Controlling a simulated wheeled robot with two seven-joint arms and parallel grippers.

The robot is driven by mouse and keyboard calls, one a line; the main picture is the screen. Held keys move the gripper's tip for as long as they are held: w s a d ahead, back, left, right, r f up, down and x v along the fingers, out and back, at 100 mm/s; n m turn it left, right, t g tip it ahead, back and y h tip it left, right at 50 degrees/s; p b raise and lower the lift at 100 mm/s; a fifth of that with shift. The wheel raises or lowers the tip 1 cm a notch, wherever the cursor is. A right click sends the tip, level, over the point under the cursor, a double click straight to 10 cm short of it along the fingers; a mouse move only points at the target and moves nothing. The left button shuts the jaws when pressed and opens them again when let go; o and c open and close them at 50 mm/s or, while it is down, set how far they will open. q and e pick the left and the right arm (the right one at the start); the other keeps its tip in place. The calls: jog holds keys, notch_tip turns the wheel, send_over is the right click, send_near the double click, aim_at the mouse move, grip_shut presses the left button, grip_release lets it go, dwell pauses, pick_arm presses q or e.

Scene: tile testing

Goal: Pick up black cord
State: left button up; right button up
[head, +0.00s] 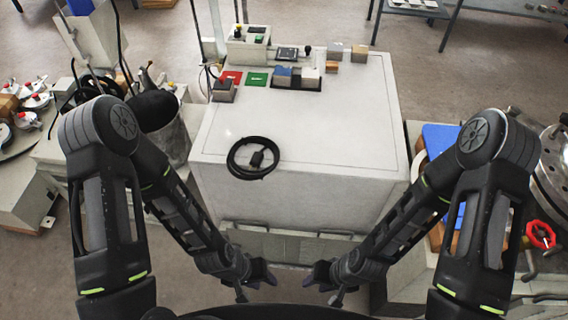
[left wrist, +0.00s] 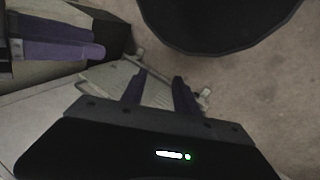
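The black cord (head: 253,158) lies coiled in a loop on the white top of the cabinet, with a dark plug-like piece inside the loop. My left gripper (head: 262,278) is low in front of the cabinet, well short of the cord. In the left wrist view its two purple fingers (left wrist: 160,92) stand apart with nothing between them. My right gripper (head: 318,280) is beside it to the right, also empty, with its fingers apart. Its purple fingers (left wrist: 58,38) show at the upper left of the left wrist view. The cord is not in the left wrist view.
The white cabinet (head: 330,150) has wide free room around the cord. At its back stand a control box (head: 248,45), a green pad (head: 256,79), a red pad (head: 231,77) and small blocks. Cluttered benches flank the cabinet; a red handwheel (head: 540,236) is at right.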

pick_arm(q)
jog(key=shift+s+d, duration=0.1)
jog(key=shift+d, duration=0.25)
pick_arm(e)
jog(key=shift+s+d, duration=0.1)
jog(key=shift+d, duration=0.3)
pick_arm(q)
jog(key=shift+o, duration=0.3)
jog(key=shift+o, duration=0.8)
jog(key=shift+a+f, duration=0.1)
jog(key=shift+o, duration=0.2)
jog(key=w+a+n+b, duration=0.2)
jog(key=w+a+b, duration=0.2)
jog(key=w, duration=0.1)
jog(key=shift+a+f, duration=0.4)
jog(key=w+a+r+n+t+h+b, duration=0.1)
jog(key=w+a+r+n+t+b, duration=0.1)
jog(key=r, duration=0.5)
jog(key=w+a+r+n+t+h+b, duration=0.2)
jog(key=w+a+r+b, duration=0.2)
jog(key=w+r, duration=0.3)
jog(key=w+a+r+n+t+h+b, duration=0.2)
jog(key=w+a+r+b, duration=0.2)
jog(key=r, duration=0.3)
jog(key=shift+w+r+n+t+b, duration=0.3)
jog(key=shift+w+r+b, duration=0.15)
jog(key=shift+w, duration=0.2)
pick_arm(e)
notch_tip(320, 180, down, 15)
